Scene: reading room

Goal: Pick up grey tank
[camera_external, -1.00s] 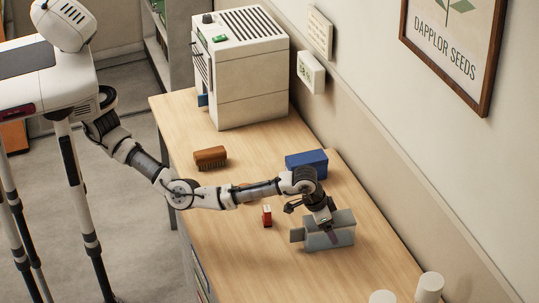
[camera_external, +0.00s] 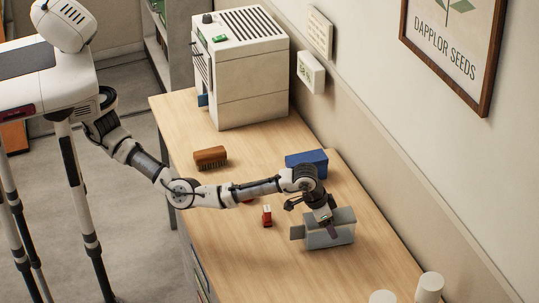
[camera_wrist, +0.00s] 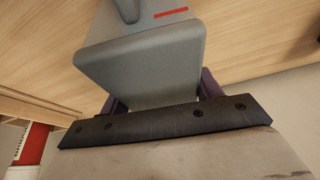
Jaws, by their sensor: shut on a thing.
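The grey tank (camera_external: 318,240) is a boxy grey piece with a smaller block at its left end, over the right part of the wooden desk. My gripper (camera_external: 331,228) is above it and shut on it, with a finger reaching down its near side. In the wrist view the tank (camera_wrist: 140,62) fills the space between the purple fingers of my gripper (camera_wrist: 160,97). I cannot tell clearly whether its underside touches the desk.
White cylinders (camera_external: 429,288) stand at the lower right. The wall runs along the right. The desk's front-left area is clear.

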